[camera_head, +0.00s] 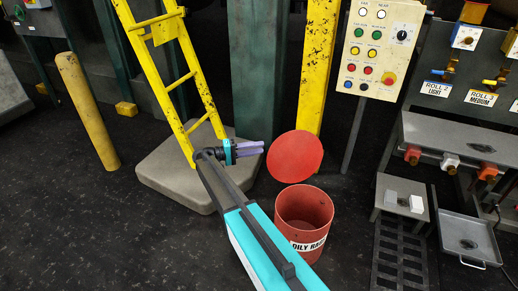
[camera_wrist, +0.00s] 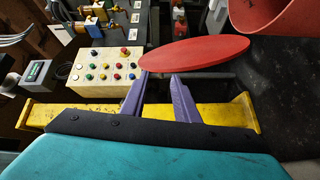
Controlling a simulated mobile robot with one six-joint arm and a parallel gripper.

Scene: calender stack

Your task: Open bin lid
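The round red lid (camera_head: 295,157) of the oily-rags bin stands raised and tilted up at the back of the bin's rim. The red bin (camera_head: 291,244) is upright on the floor with its mouth open and its inside showing. In the wrist view the lid (camera_wrist: 195,53) is a thin tilted disc just beyond the fingertips, and part of the bin (camera_wrist: 275,14) shows at the top right. My gripper (camera_head: 262,148) is left of the lid, pointing right. Its purple fingers (camera_wrist: 158,77) are apart with nothing between them. Whether a fingertip touches the lid I cannot tell.
A yellow ladder (camera_head: 160,45) on a grey base (camera_head: 165,185) stands to the left. A yellow post (camera_head: 315,70) and a button panel (camera_head: 377,45) are behind the lid. A small stand (camera_head: 402,195) and a metal tray (camera_head: 468,238) are to the right.

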